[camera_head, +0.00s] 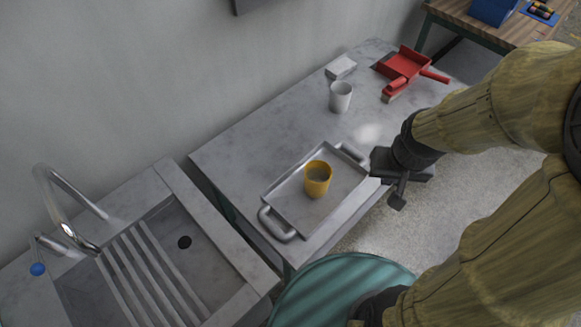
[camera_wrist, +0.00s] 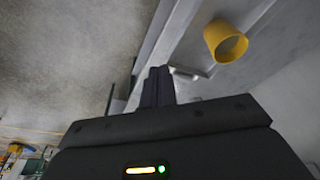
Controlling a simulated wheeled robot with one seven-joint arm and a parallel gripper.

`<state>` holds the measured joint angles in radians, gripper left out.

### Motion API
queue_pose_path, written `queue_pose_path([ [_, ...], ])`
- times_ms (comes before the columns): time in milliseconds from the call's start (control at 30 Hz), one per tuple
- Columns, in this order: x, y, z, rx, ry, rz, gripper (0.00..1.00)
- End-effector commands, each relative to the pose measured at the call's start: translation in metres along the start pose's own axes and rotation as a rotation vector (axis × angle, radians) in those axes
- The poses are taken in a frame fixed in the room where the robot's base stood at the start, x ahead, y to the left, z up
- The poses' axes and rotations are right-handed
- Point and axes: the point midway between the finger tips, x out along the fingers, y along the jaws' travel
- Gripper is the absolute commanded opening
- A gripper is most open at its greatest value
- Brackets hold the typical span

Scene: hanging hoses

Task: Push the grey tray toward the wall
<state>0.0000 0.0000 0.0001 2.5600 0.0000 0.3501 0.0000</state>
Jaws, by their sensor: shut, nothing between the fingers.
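The grey tray (camera_head: 292,203) lies on the grey table, with a handle at each short end. A yellow cup (camera_head: 317,178) stands in it, and the cup also shows in the wrist view (camera_wrist: 226,42). My gripper (camera_head: 373,165) is beside the tray's right side, near its far handle (camera_head: 352,152). In the wrist view its fingers (camera_wrist: 158,86) are together and empty, close to the tray's edge. I cannot tell whether they touch the tray. The wall (camera_head: 130,75) runs behind the table, on the side away from my gripper.
A white cup (camera_head: 340,97), a small white block (camera_head: 341,67) and a red dustpan with a brush (camera_head: 405,68) are on the table's far part. A sink (camera_head: 185,240) stands at the left. Bare tabletop (camera_head: 255,140) lies between tray and wall.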

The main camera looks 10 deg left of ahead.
Motion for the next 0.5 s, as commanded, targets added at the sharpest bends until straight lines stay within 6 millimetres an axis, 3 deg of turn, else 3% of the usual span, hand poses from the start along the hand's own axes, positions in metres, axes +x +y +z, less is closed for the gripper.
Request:
queue_pose_path([
  [367,0.000,-0.001,-0.001,-0.004,-0.001,0.000,0.00],
  [500,0.006,-0.009,-0.013,-0.062,-0.017,-0.005,0.00],
])
